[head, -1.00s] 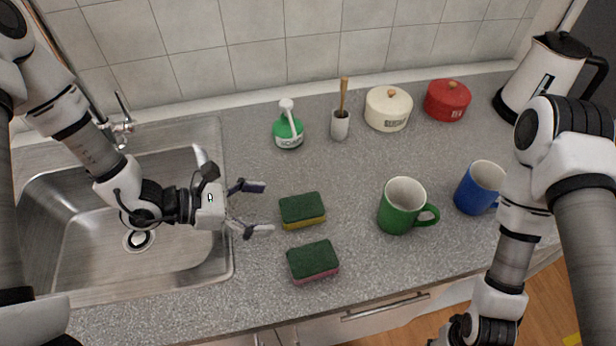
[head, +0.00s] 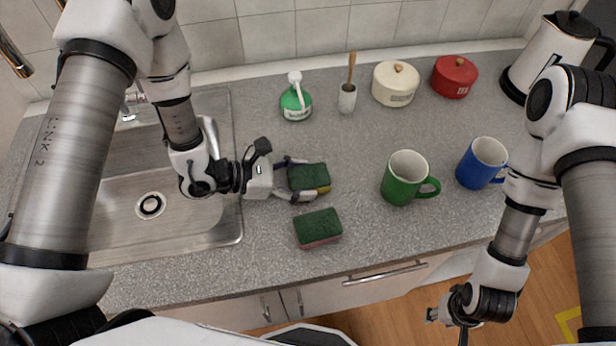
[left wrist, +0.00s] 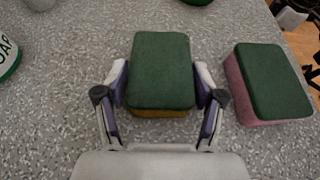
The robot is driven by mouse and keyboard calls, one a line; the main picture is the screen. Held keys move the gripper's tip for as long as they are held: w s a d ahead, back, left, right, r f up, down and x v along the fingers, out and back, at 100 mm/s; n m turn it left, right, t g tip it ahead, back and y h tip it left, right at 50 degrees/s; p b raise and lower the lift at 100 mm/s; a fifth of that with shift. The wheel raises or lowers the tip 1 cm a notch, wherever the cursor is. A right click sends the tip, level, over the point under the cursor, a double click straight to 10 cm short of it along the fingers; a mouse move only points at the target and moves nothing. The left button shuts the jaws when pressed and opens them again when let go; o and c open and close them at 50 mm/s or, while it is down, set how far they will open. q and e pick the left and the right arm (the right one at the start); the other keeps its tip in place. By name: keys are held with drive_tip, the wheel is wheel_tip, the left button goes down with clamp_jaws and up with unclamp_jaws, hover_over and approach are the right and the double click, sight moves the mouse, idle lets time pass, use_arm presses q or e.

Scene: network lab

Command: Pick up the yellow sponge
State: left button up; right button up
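The yellow sponge (head: 322,190) has a dark green scouring top and lies flat on the grey counter. In the left wrist view its green top (left wrist: 161,70) fills the space between my fingers, with a strip of yellow showing below. My left gripper (head: 299,179) is low at the counter, one finger on each side of this sponge; the fingers also show in the left wrist view (left wrist: 161,90). The fingers are very close to its sides, but whether they press on it is not clear. My right gripper (head: 449,312) hangs low over the floor, its fingers unclear.
A pink sponge (head: 319,239) with a green top lies close in front. A green mug (head: 402,187) and blue mug (head: 478,167) stand to the right. A soap bottle (head: 296,102) and brush holder (head: 347,98) stand behind. The sink (head: 150,240) is at left.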

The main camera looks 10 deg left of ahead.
use_arm(q)
drive_tip(key=shift+c, duration=0.9)
